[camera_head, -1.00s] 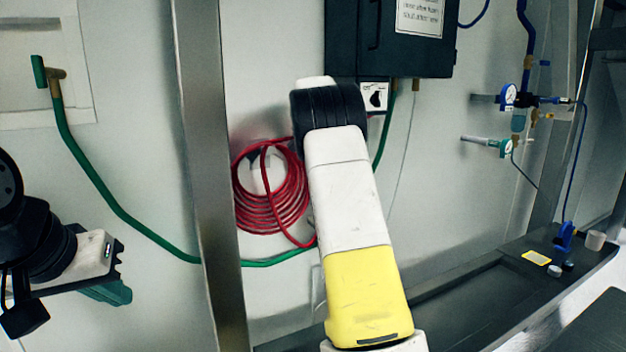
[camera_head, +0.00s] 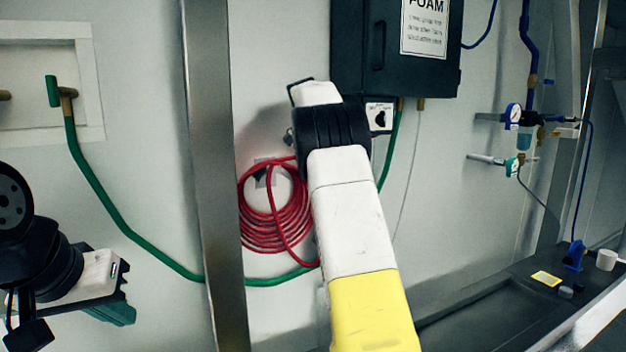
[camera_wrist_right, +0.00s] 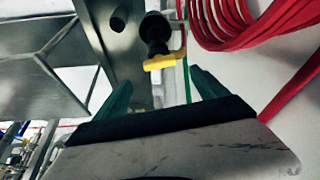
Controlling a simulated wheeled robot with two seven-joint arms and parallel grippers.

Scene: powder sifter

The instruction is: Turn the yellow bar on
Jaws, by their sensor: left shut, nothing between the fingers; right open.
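The yellow bar (camera_wrist_right: 163,61) shows in the right wrist view, on a black round fitting by the wall near the red hose. My right gripper (camera_wrist_right: 160,78) is open, its two green fingers spread to either side below the bar. The bar appears in the gap between the fingertips; I cannot tell whether anything touches. In the head view my right arm reaches up the middle and hides the bar and most of the right gripper. My left gripper (camera_head: 112,312) is at the lower left of the head view, its green fingers shut and empty.
A coiled red hose (camera_head: 273,232) hangs just left of my right arm. A metal post (camera_head: 212,180) stands left of it, and a green hose (camera_head: 115,213) crosses the wall. A black box (camera_head: 395,55) is above right. Gauges (camera_head: 513,112) are farther right.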

